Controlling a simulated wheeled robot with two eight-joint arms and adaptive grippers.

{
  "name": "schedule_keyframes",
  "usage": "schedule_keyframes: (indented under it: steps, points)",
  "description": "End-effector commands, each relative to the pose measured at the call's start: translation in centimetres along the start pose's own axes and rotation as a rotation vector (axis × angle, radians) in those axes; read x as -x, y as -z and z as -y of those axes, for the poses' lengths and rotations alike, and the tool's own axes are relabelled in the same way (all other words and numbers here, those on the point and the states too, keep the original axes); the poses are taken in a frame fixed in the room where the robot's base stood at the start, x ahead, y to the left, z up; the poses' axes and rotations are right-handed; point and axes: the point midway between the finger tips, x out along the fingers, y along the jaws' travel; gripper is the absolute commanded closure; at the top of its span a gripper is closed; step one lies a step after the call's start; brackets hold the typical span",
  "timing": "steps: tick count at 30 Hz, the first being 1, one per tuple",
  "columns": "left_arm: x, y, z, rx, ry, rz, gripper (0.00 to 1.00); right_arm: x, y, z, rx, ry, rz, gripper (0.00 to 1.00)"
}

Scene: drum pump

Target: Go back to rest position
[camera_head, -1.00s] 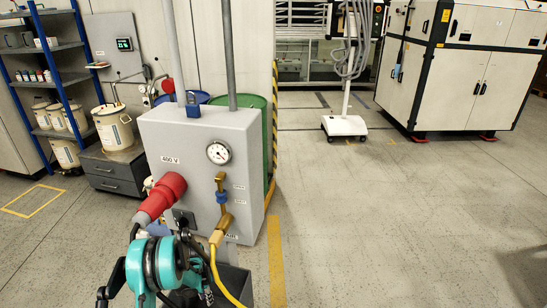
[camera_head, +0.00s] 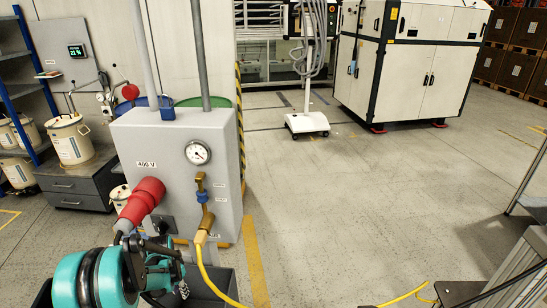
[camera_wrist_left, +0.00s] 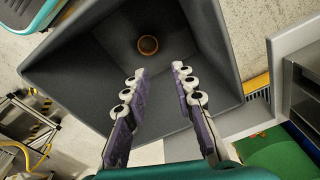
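My left gripper (camera_head: 172,278) is low at the left in the head view, in front of the grey supply box (camera_head: 182,165). It also shows in the left wrist view (camera_wrist_left: 158,72), with its two fingers apart and nothing between them. Below the fingers is a dark grey open basin (camera_wrist_left: 207,50) with a round brown drain (camera_wrist_left: 148,45). The basin also shows partly behind my teal arm in the head view (camera_head: 222,284). My right gripper is not in view.
The box carries a red 400 V plug (camera_head: 140,200), a pressure gauge (camera_head: 198,152) and a brass valve (camera_head: 204,215) with a yellow hose (camera_head: 206,268). A metal frame (camera_head: 520,250) stands at the right. The floor between (camera_head: 360,220) is mostly open.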

Motion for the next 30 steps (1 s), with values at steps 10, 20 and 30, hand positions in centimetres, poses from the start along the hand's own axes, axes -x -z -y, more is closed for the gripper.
schedule_keyframes:
  steps: [10, 20, 30]
  points:
    - [14.1, -0.8, -6.6, 0.126, 0.085, -0.151, 0.74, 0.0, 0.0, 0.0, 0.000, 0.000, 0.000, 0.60]
    - [22.3, -5.8, -14.2, 0.256, 0.121, -0.328, 0.74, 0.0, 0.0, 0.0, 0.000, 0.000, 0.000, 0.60]
    - [24.2, -11.3, -20.1, 0.369, 0.109, -0.496, 0.74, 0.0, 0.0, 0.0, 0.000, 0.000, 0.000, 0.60]
